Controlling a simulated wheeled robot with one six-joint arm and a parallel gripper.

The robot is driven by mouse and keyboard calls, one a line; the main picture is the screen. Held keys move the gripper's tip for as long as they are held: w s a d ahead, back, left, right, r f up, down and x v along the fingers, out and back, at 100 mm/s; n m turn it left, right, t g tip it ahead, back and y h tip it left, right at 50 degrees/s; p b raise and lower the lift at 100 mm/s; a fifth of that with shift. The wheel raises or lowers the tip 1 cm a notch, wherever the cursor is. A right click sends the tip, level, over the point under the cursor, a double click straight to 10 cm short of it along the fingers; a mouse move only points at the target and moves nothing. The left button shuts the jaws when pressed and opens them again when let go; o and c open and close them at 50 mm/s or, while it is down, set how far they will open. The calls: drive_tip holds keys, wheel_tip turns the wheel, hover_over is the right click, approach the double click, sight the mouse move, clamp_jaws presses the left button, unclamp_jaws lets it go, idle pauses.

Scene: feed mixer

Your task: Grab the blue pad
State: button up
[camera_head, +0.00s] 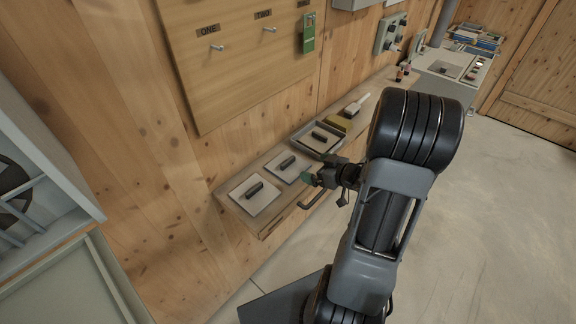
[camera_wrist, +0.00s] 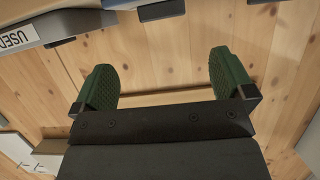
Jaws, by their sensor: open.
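My gripper (camera_head: 318,178) is at the front edge of the shelf, beside the flat pads. In the wrist view its two green-padded fingers (camera_wrist: 166,80) are wide apart, with nothing between them but wood behind. A pale flat pad with a black handle (camera_head: 255,195) lies at the near end of the shelf. A second pale pad with a black handle (camera_head: 285,172) lies just past it, close to my gripper. Another dark-handled pad (camera_head: 318,138) lies in a dark tray further along. I cannot make out a clearly blue pad in either view.
A brush (camera_head: 355,106) lies further along. A "USED" label (camera_wrist: 17,38) shows in the wrist view. A board with hooks (camera_head: 235,70) hangs above. Floor at right is clear.

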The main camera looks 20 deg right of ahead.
sight(289, 161)
drive_tip(key=x, duration=0.5)
drive_tip(key=shift+w+a+f, duration=0.1)
drive_tip(key=shift+w+f, duration=0.05)
drive_tip(key=shift+w, duration=0.1)
drive_tip(key=shift+p+x, duration=0.75)
drive_tip(key=shift+x, duration=1.95)
drive_tip(key=shift+a, duration=0.15)
drive_tip(key=shift+s, duration=0.1)
drive_tip(key=c, duration=0.9)
